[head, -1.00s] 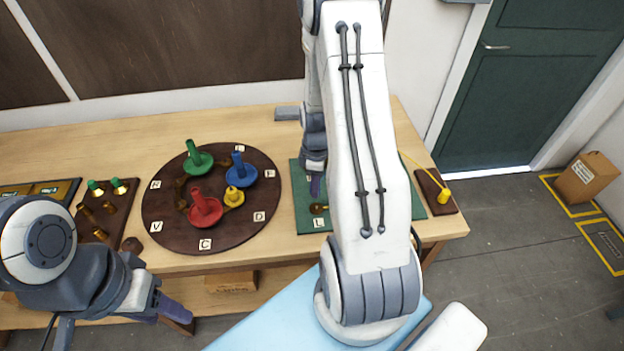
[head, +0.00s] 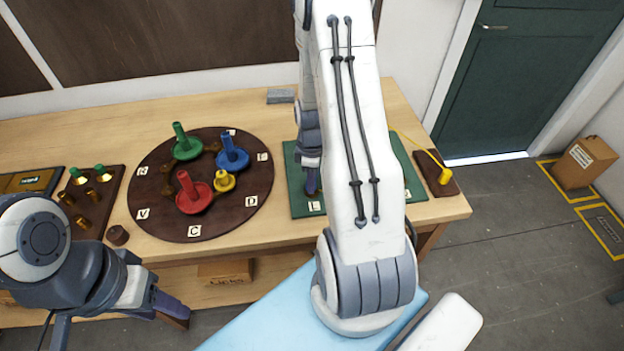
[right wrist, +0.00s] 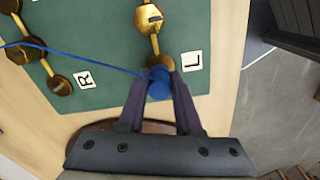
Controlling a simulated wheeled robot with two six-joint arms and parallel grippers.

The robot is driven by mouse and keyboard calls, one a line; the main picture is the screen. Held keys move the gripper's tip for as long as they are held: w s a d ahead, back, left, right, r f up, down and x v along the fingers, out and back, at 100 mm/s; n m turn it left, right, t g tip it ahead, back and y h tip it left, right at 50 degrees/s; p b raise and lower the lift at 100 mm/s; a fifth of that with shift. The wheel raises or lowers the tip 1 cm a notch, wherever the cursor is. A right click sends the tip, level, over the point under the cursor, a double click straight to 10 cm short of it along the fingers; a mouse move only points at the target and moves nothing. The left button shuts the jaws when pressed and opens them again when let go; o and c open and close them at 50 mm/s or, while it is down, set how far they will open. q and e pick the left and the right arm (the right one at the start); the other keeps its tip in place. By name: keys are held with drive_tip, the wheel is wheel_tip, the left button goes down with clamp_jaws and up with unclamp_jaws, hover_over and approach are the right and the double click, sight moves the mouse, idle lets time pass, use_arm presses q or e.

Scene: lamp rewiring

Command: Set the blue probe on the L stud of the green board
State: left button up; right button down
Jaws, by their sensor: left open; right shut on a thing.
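The green board (head: 299,203) lies at the right of the bench, partly behind my right arm. My right gripper (right wrist: 159,85) is shut on the blue probe (right wrist: 158,80), with its fingers on either side of it. The probe is at the end of the brass strip beside the L label (right wrist: 193,61), over the L stud spot. The stud there is hidden under the probe, so contact cannot be told. My left gripper (head: 175,312) is open and empty at the bench's front edge.
A round dark board (head: 150,190) with green, blue, red and yellow pieces stands left of the green board. A rack with brass parts (head: 95,205) is further left. A yellow probe (head: 444,176) sits on a small block at the right.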

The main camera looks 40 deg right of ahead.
drive_tip(key=shift+f+b, duration=0.5)
drive_tip(key=shift+f, duration=0.15)
drive_tip(key=c, duration=0.5)
unclamp_jaws()
drive_tip(key=shift+r, duration=0.1)
wheel_tip(320, 180, up, 10)
drive_tip(key=shift+r+b, duration=0.25)
drive_tip(key=shift+b, duration=0.3)
